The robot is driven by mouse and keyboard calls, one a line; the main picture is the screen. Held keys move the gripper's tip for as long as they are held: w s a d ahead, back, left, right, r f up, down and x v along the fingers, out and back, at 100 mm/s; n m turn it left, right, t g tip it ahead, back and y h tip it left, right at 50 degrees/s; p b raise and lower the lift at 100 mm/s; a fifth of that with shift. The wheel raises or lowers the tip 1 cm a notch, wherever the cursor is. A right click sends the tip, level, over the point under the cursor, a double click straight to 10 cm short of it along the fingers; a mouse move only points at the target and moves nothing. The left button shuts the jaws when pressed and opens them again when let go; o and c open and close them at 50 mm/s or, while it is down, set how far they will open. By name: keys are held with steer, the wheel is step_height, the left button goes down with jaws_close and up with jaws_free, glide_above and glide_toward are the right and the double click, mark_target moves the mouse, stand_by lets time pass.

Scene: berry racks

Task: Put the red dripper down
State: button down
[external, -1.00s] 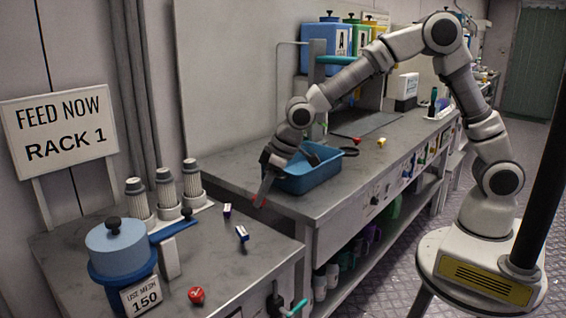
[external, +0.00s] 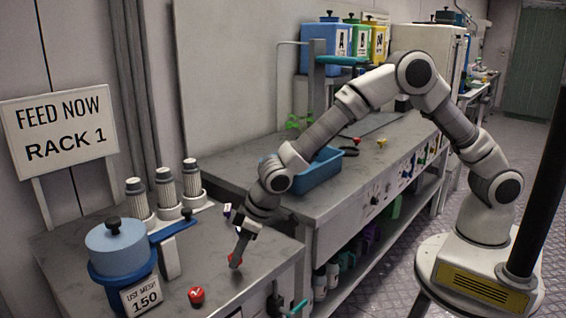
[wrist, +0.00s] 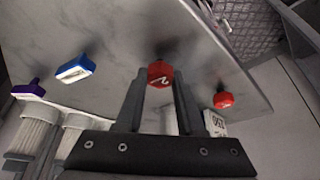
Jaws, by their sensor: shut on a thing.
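A red dripper (wrist: 160,74), with a pale mark on its face, is between the fingertips of my gripper (wrist: 158,92) in the wrist view. My gripper is shut on it. In the external view my gripper (external: 236,261) points down low over the near bench, and the red dripper (external: 233,259) is mostly hidden by the fingers. I cannot tell whether it touches the bench top.
Another red dripper (external: 196,295) stands on the bench (external: 215,270), right of the held one in the wrist view. Blue (wrist: 75,68) and purple (wrist: 28,90) drippers stand to the left there. A blue lidded pot (external: 118,250) and white filters (external: 166,182) stand nearby.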

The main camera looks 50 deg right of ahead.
steer(key=shift+f, duration=0.2)
steer(key=shift+f, duration=0.15)
steer(key=c, duration=0.5)
jaws_free()
steer(key=shift+r, duration=0.5)
steer(key=p+v, duration=0.1)
steer(key=v, duration=1)
steer(key=shift+s+d+r+p, duration=0.1)
steer(key=shift+s+d+p, duration=0.1)
steer(key=shift+p, duration=0.1)
steer(key=shift+d+r, duration=0.1)
